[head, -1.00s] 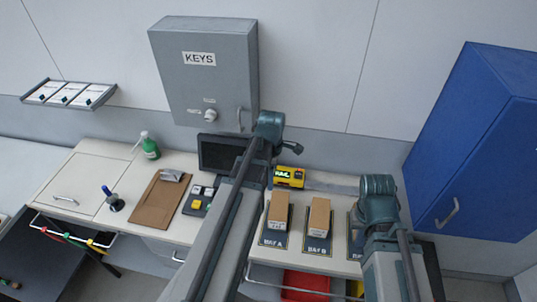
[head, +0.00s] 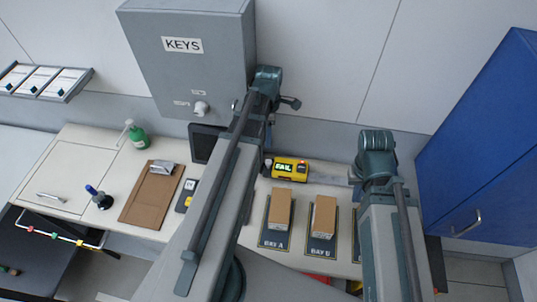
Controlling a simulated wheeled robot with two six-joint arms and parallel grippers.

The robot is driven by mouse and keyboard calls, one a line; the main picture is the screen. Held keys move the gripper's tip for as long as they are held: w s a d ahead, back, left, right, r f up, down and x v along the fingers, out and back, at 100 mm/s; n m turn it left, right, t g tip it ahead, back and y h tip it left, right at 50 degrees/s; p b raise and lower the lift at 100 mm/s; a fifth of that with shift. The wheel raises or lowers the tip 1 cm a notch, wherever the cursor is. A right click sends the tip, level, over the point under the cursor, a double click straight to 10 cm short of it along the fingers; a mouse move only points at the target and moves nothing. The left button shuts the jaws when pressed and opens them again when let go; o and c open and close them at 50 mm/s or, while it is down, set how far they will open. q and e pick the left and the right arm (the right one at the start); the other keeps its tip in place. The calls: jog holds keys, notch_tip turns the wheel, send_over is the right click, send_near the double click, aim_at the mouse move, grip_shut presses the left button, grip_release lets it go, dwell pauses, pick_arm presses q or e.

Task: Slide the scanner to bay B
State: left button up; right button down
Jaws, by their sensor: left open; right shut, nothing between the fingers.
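The scanner (head: 291,169), a yellow unit with a small lit display, sits on a pale rail (head: 330,178) along the back of the counter. It is behind the bay A mat (head: 274,242), left of the bay B mat (head: 321,250). My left gripper (head: 267,164) points down just left of the scanner; its fingers are largely hidden by my arm, and I cannot tell whether they touch it. It is open. My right gripper (head: 354,176) is shut and empty, mostly hidden behind its arm, to the right of the scanner near the rail.
Brown boxes stand on bay A (head: 279,208) and bay B (head: 323,215). A third mat is partly hidden by my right arm. A grey key cabinet (head: 190,60) hangs above, a blue cabinet (head: 480,150) is at right.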

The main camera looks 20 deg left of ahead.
aim_at(269, 161)
jog(key=shift+f, duration=0.1)
pick_arm(q)
jog(key=f+b, duration=1.3)
jog(key=b, duration=0.1)
jog(key=shift+s+d+f, duration=0.15)
jog(key=shift+s+f, duration=0.2)
jog(key=shift+f, duration=0.05)
pick_arm(e)
notch_tip(269, 161, down, 14)
jog(key=shift+r, duration=0.15)
pick_arm(q)
grip_shut()
